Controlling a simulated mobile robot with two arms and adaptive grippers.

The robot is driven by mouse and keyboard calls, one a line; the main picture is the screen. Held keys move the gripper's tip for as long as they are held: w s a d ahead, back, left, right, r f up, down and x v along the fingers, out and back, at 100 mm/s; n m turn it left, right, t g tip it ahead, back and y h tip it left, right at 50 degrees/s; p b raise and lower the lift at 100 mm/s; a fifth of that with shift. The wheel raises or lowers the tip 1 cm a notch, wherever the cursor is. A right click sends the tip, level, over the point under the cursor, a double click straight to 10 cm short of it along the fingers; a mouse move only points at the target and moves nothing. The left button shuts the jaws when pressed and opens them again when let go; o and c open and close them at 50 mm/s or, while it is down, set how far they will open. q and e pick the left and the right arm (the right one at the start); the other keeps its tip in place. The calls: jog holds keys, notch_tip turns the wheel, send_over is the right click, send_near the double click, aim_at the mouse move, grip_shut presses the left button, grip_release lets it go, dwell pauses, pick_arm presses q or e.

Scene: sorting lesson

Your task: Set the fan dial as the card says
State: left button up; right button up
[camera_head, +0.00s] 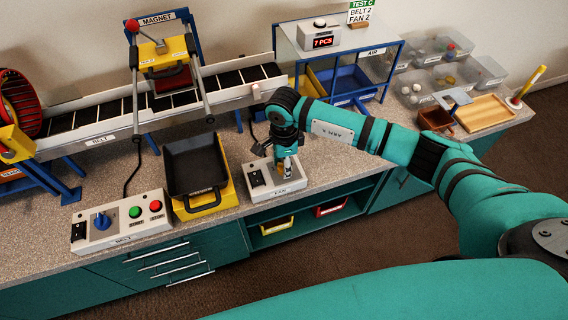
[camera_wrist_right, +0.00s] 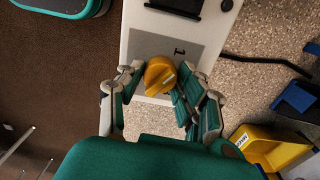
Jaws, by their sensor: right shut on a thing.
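The fan control box (camera_head: 294,186), white and marked FAN, sits at the counter's front edge; it also shows in the wrist view (camera_wrist_right: 138,22). Its yellow-orange dial (camera_wrist_right: 160,75) is between the fingers of my right gripper (camera_head: 286,165), which is shut on it from above. A "1" is printed beside the dial on the grey scale plate; a light mark shows on the knob. The setting cannot be read for sure, and other numbers are hidden. The card (camera_head: 361,13) at the back reads TEST C, BELT 2, FAN 2. My left gripper is out of view.
The belt control box (camera_head: 122,222) with a blue dial and green and red buttons stands at the left. A black tray in a yellow frame (camera_head: 218,201) is between the boxes. The conveyor (camera_head: 100,115) runs behind. The AIR stand (camera_head: 403,55) and clear bins (camera_head: 441,92) are right.

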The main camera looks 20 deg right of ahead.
jog(key=m+b, duration=0.1)
jog(key=m, duration=0.4)
jog(key=shift+m+b, duration=0.35)
jog(key=shift+m, duration=0.05)
jog(key=m, duration=0.5)
jog(key=shift+r+b, duration=0.1)
jog(key=shift+b, duration=0.3)
jog(key=shift+w, duration=0.1)
jog(key=o, duration=1.1)
jog(key=shift+o, duration=0.2)
notch_tip(320, 180, up, 12)
